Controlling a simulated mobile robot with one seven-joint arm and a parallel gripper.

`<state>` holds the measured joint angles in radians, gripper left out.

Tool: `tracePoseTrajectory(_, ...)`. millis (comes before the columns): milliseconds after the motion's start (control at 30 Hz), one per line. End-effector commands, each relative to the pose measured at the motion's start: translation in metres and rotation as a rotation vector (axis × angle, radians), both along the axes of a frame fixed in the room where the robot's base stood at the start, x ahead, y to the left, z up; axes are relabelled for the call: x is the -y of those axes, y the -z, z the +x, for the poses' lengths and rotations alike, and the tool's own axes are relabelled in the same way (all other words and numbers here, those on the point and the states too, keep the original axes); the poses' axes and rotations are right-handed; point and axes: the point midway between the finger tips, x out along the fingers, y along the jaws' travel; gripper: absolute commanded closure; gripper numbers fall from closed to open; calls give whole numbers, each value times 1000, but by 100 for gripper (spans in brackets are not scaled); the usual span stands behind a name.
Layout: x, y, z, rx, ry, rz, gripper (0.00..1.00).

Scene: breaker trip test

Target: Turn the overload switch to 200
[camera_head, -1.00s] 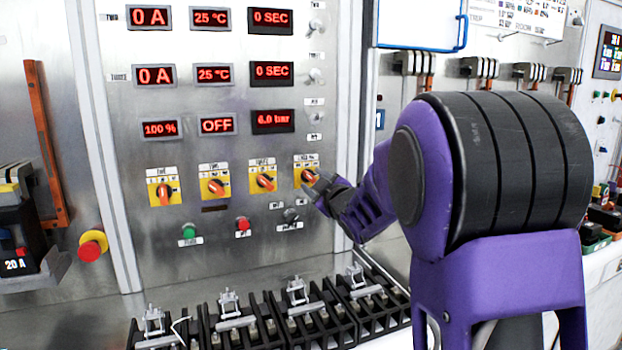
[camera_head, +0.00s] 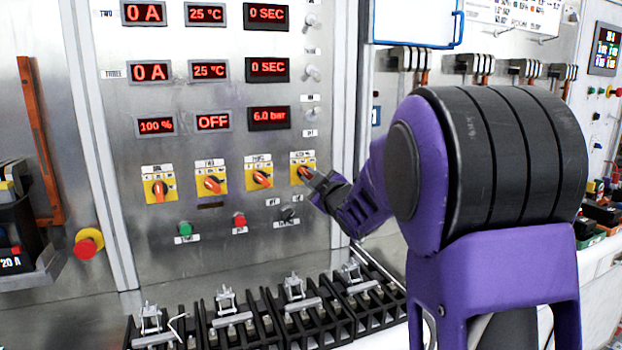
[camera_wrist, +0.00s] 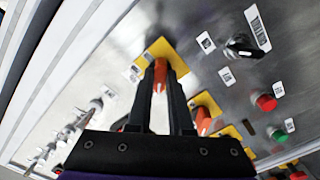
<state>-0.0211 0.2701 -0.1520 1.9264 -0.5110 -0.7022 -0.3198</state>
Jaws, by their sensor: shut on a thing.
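Four rotary switches with orange handles on yellow plates sit in a row on the metal panel. My gripper (camera_head: 311,179) is at the rightmost switch (camera_head: 300,168), with its fingers shut on the orange handle. In the wrist view the orange handle (camera_wrist: 160,74) stands between the two dark fingers of my gripper (camera_wrist: 160,92), over its yellow plate (camera_wrist: 172,55). The other switches (camera_head: 159,188), (camera_head: 211,185) and (camera_head: 260,179) are untouched by the gripper. The small labels and scale numbers are too blurred to read, so the handle's setting cannot be told.
A green button (camera_head: 185,228), a red button (camera_head: 239,220) and a black selector (camera_head: 287,213) sit just below the switches. A red emergency knob (camera_head: 87,246) is at the left. Black terminal blocks (camera_head: 232,325) line the bench below. Red displays (camera_head: 213,122) are above.

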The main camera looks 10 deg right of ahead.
Motion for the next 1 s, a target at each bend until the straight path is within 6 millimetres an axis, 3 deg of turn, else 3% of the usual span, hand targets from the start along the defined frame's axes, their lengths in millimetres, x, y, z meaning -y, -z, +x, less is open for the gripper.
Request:
tracePoseTrajectory(367, 0, -1, 0, -41, 0, 212, 100)
tracePoseTrajectory(1000, -1, -2, 0, -158, 0, 808, 100)
